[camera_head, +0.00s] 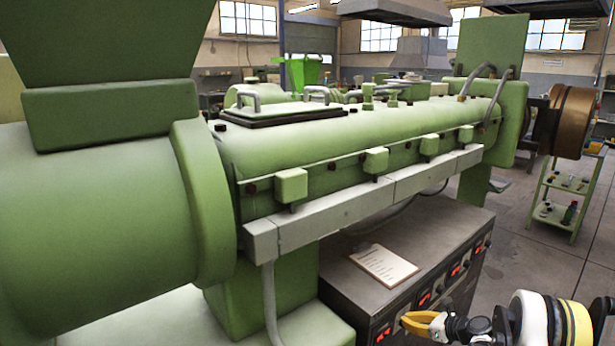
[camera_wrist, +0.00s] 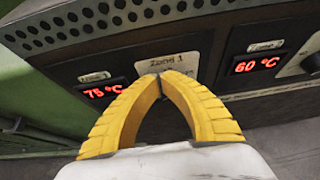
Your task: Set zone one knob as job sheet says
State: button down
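My gripper (camera_wrist: 161,76) has yellow ribbed fingers whose tips meet, and they point at the control panel just below a plate marked "Zone 1" (camera_wrist: 168,62). No knob shows there; the fingers cover that spot, so I cannot tell whether they touch one. Left of them a red display (camera_wrist: 104,90) reads 75 °C. A second display (camera_wrist: 256,65) on the right reads 60 °C, with part of another knob (camera_wrist: 312,63) at the picture's edge. In the head view my gripper (camera_head: 405,321) is beside the control cabinet (camera_head: 345,285). The job sheet (camera_head: 384,265) lies on top, its writing too small to read.
The green extruder barrel (camera_head: 330,140) runs above and behind the cabinet, with a grey rail (camera_head: 345,212) along its side. A green shelf cart (camera_head: 570,190) stands at the right. Open floor (camera_head: 530,255) lies right of the cabinet.

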jog(key=shift+w+d+f, duration=0.1)
jog(key=shift+d+f, duration=0.1)
jog(key=shift+f, duration=0.35)
dwell(0.6)
jog(key=shift+w+d+r, duration=0.15)
jog(key=shift+w+d, duration=0.1)
jog(key=shift+w, duration=0.05)
dwell(0.5)
jog(key=shift+w+d, duration=0.2)
jog(key=shift+d, duration=0.1)
jog(key=shift+w+d, duration=0.1)
jog(key=shift+d, duration=0.05)
dwell(0.4)
jog(key=shift+w+r, duration=0.1)
jog(key=shift+r, duration=0.1)
jog(key=s+d, duration=0.4)
jog(key=shift+s, duration=0.35)
